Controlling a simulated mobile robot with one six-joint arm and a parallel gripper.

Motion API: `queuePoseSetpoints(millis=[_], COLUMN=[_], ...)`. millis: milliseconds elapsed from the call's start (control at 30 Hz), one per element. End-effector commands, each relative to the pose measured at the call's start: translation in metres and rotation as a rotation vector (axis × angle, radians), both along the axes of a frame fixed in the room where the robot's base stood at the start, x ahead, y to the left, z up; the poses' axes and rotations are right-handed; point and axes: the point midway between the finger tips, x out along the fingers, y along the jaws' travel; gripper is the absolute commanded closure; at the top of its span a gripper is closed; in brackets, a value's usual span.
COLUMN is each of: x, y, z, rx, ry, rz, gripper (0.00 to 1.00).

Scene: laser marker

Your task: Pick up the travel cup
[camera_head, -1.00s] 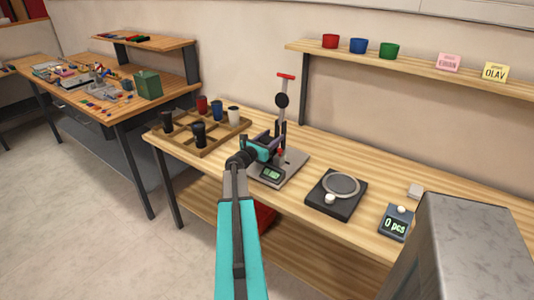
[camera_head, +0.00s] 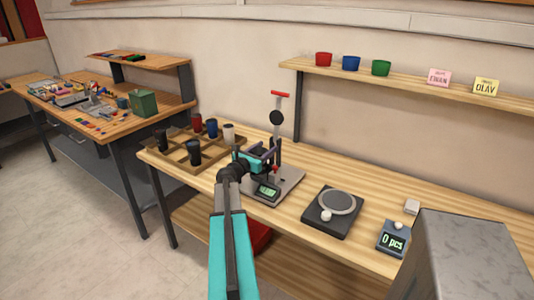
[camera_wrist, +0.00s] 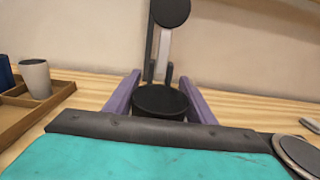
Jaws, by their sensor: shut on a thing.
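My gripper (camera_head: 266,157) is at the laser marker stand (camera_head: 277,182) on the wooden bench. In the wrist view its two purple fingers (camera_wrist: 160,104) are on both sides of a round black-topped thing (camera_wrist: 160,99), which looks like the travel cup, and are shut on it. Only its dark top and a little of its upper side show; the rest is hidden behind my gripper. In the head view the held thing is mostly hidden by my gripper. I cannot tell whether it rests on the stand.
A divided wooden tray (camera_head: 177,160) with several cups, including a white cup (camera_head: 229,133), stands left of the stand. A black scale (camera_head: 333,212) and a counter display (camera_head: 393,239) are to the right. The marker's upright and round head (camera_wrist: 171,11) rise close behind the held thing.

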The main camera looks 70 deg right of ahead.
Motion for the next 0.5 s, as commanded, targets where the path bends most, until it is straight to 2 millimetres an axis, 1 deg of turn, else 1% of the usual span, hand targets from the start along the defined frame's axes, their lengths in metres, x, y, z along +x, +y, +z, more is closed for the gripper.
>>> queuePoseSetpoints(millis=[33,267,500], x=[0.002,0.011,0.023], y=[0.012,0.051,0.094], z=[-0.001,-0.001,-0.001], rx=[-0.001,-0.001,-0.001], ry=[0.001,0.001,0.0], rz=[0.003,0.001,0.002], gripper=[0.59,0.59,0.59])
